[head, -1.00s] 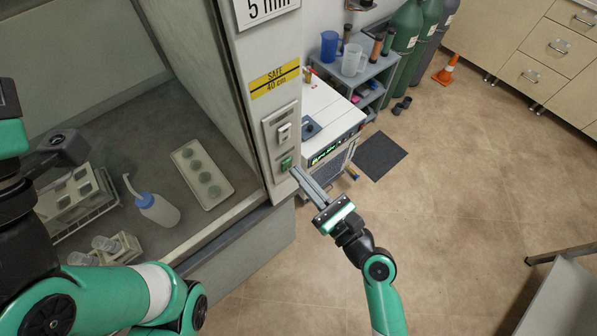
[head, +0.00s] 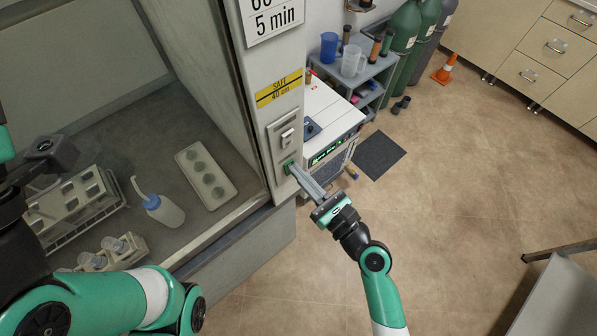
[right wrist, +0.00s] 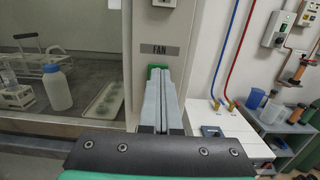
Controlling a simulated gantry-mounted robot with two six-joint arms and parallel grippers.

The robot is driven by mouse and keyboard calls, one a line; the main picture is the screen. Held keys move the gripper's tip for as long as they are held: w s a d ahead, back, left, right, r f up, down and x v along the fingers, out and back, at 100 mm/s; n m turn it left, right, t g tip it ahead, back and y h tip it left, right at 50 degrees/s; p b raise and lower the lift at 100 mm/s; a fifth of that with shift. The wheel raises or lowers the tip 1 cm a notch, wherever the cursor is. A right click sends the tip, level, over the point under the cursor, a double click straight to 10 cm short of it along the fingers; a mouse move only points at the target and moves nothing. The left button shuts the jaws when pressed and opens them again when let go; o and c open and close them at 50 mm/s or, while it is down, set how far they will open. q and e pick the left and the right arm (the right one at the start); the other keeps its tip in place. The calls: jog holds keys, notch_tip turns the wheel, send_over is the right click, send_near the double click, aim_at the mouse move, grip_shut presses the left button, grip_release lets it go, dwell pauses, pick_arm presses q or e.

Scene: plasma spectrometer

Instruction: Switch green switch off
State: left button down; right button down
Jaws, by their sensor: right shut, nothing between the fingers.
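The green switch (head: 288,166) is the lower switch on the panel on the fume hood's front post. It also shows in the right wrist view (right wrist: 153,73), under the FAN label, partly hidden by my fingers. My right gripper (head: 295,167) is shut and empty. Its fingertips are at the green switch, covering much of it; I cannot tell whether they touch or which way the switch is tipped. A white switch (head: 287,137) sits just above it. My left arm is at the left of the head view; its gripper fingers do not show.
Inside the hood are a wash bottle (head: 160,208), a tray with round wells (head: 206,176) and racks (head: 75,205). A white machine (head: 325,120) stands right of the post, beside a grey shelf cart (head: 368,75).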

jog(key=p+v, duration=0.1)
jog(key=v, duration=1)
jog(key=shift+s+d, duration=0.2)
jog(key=shift+s, duration=0.05)
